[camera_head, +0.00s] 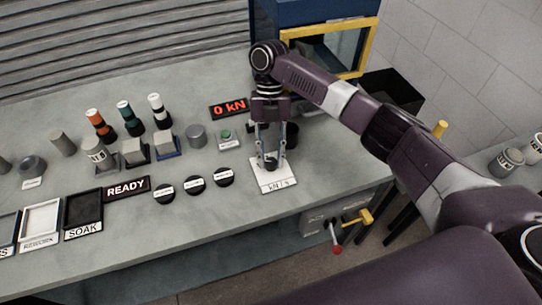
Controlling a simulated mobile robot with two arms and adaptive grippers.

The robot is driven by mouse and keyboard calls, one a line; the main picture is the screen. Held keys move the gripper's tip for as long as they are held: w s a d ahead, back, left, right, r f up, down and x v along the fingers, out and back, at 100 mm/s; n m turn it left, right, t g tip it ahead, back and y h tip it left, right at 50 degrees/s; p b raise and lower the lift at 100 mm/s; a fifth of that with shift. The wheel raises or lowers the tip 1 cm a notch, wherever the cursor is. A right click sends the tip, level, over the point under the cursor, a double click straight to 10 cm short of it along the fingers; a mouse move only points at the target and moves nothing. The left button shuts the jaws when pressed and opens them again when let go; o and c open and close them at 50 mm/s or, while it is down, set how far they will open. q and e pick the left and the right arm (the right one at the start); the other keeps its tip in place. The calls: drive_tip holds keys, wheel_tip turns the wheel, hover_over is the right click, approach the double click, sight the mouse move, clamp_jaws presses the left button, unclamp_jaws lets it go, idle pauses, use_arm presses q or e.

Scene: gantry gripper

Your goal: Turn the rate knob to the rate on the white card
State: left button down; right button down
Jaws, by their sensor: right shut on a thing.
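The rate knob (271,163) is a dark knob on a white plate marked "kN/s" (277,185) near the bench's front edge. My right gripper (271,159) points down over the plate and is shut on the knob, its fingers on either side. The fingers hide much of the knob, and I cannot read its setting. I cannot make out a separate white card with a rate. My left gripper is not in view.
A red "0 kN" display (229,108) and a green button (226,135) stand left of my right gripper. Several black discs (195,185), a READY sign (126,188) and trays line the front. A yellow-framed machine (365,45) stands behind.

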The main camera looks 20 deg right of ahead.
drive_tip(key=c, duration=1.6)
unclamp_jaws()
drive_tip(key=v, duration=1.2)
